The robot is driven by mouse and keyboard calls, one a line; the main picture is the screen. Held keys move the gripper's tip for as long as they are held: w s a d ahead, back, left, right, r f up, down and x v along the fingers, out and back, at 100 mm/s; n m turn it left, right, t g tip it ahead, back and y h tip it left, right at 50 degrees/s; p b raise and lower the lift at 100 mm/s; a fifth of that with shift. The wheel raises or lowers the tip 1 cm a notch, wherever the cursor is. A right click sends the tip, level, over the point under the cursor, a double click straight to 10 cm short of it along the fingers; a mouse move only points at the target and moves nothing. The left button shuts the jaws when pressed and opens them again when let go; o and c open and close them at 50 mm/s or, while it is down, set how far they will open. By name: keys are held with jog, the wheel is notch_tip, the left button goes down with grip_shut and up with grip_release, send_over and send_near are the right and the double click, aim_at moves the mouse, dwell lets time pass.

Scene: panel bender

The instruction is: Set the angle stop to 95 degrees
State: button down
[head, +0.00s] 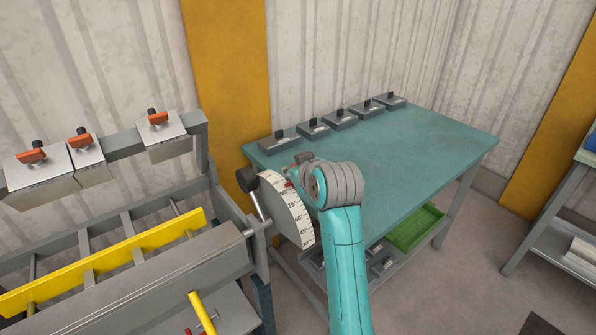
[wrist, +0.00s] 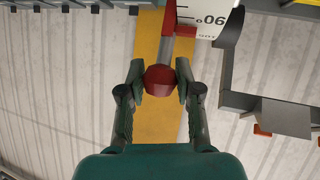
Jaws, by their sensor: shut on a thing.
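The angle stop's white scale plate (head: 285,208) stands at the right end of the bender, with 45, 60 and 75 legible up its curved edge. In the wrist view the scale (wrist: 208,18) shows upside down, with the 90 mark close to a small red block (wrist: 187,37). A red knob (wrist: 160,80) sits between the fingertips of my gripper (wrist: 161,78), which is shut on it. The exact angle of the stop cannot be read. In the head view my wrist hides most of my gripper and the knob.
A black-balled lever (head: 247,180) stands just left of the scale. The bender's yellow bar (head: 110,262) and orange-handled clamp blocks (head: 164,133) are further left. A teal table (head: 410,150) with several grey blocks stands behind my arm; a green tray (head: 417,230) is below it.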

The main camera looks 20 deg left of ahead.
jog(key=c, duration=0.8)
grip_release()
jog(key=v, duration=1.2)
jog(key=shift+f, duration=0.1)
